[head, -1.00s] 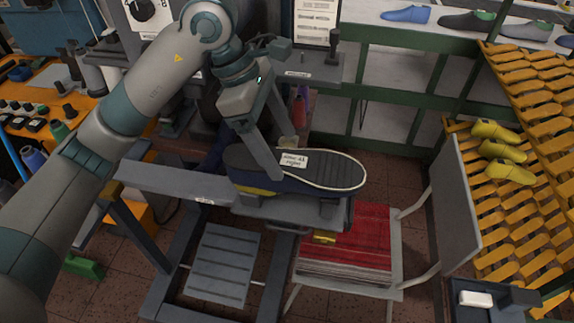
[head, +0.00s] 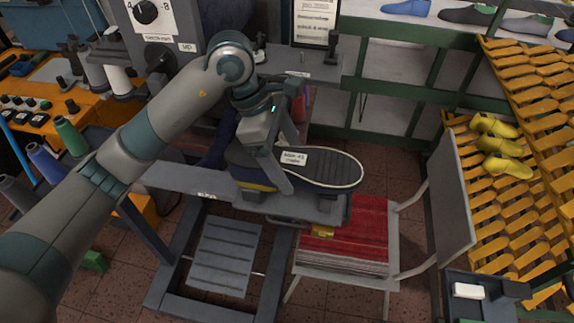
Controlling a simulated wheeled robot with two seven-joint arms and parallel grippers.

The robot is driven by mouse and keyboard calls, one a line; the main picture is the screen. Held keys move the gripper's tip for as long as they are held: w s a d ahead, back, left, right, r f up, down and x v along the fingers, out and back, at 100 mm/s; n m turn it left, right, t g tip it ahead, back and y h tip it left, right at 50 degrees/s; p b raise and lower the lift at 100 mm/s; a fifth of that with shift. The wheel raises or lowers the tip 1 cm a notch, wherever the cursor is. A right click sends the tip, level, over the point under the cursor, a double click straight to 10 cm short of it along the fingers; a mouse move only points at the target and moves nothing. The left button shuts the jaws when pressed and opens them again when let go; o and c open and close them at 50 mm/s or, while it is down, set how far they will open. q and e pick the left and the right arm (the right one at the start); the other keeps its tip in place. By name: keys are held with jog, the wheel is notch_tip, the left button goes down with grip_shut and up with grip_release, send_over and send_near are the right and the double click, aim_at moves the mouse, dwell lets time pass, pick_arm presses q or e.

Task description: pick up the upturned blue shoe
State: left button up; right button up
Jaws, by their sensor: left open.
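The upturned blue shoe (head: 335,168) lies sole up on a grey machine bench in the middle of the head view. Its sole is dark with a pale stitched edge, and a white paper label (head: 293,157) lies on it. Dark blue shows along its side and some yellow under its left end. My left gripper (head: 293,168) is open over the shoe's middle. One finger is in front of the near side and the other is at the far side, partly hidden by the shoe. I cannot tell whether the fingers touch it. My right gripper is out of view.
A chair (head: 455,205) with a red striped cloth stack (head: 348,235) stands right of the bench. An orange slatted rack with yellow lasts (head: 507,165) is at the right. Thread cones (head: 70,137) stand at the left.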

pick_arm(q)
jog(key=shift+d+f+p, duration=0.1)
jog(key=shift+f+p, duration=0.25)
jog(key=shift+p+x, duration=0.55)
jog(key=shift+x, duration=0.45)
jog(key=shift+w+d+f, duration=0.1)
jog(key=shift+d+f, duration=0.1)
jog(key=shift+f, duration=0.45)
jog(key=shift+c, duration=0.3)
jog(key=c, duration=1.8)
